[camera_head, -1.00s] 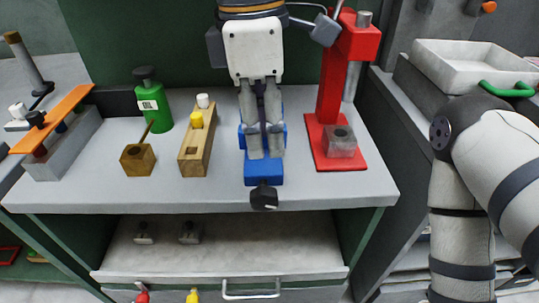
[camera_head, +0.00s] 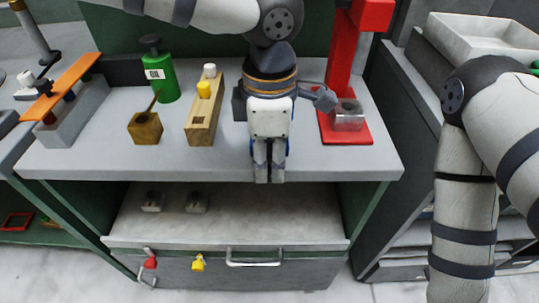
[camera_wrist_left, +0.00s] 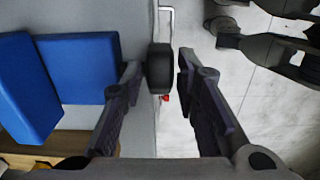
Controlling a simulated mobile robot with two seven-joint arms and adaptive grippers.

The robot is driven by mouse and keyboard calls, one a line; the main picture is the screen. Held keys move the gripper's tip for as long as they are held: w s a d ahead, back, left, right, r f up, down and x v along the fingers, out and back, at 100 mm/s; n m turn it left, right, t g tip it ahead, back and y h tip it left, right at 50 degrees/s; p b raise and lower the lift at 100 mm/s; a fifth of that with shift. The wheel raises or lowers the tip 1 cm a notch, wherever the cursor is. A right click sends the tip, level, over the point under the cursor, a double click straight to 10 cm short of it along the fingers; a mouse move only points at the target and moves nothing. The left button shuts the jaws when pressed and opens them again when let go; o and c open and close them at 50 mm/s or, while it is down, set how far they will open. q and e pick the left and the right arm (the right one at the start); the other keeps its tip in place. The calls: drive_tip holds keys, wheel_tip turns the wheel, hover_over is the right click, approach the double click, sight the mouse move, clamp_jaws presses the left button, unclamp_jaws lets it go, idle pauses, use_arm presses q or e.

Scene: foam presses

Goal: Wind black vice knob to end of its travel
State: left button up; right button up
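The black vice knob (camera_wrist_left: 160,68) shows in the left wrist view, at the front end of the blue vice (camera_wrist_left: 80,68), out past the grey bench edge. My left gripper (camera_wrist_left: 160,62) is open, with one finger on each side of the knob near the fingertips. A small gap shows on both sides of the knob, and I see no clear contact. In the head view my left gripper (camera_head: 269,180) points down at the bench's front edge and hides the knob and nearly all of the vice. My right gripper is out of view; only my right arm shows.
A red press (camera_head: 342,70) stands close right of my left gripper. A drawer handle (camera_head: 255,257) is below.

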use_arm(q)
clamp_jaws()
drive_tip(key=h, duration=0.1)
drive_tip(key=a+h, duration=0.1)
drive_tip(key=h, duration=0.1)
drive_tip(key=shift+a+f+h, duration=0.1)
drive_tip(key=shift+a+h, duration=0.05)
drive_tip(key=shift+h, duration=0.8)
drive_tip(key=shift+a+f+h, duration=0.1)
drive_tip(key=shift+h, duration=0.85)
drive_tip(key=shift+b, duration=0.3)
unclamp_jaws()
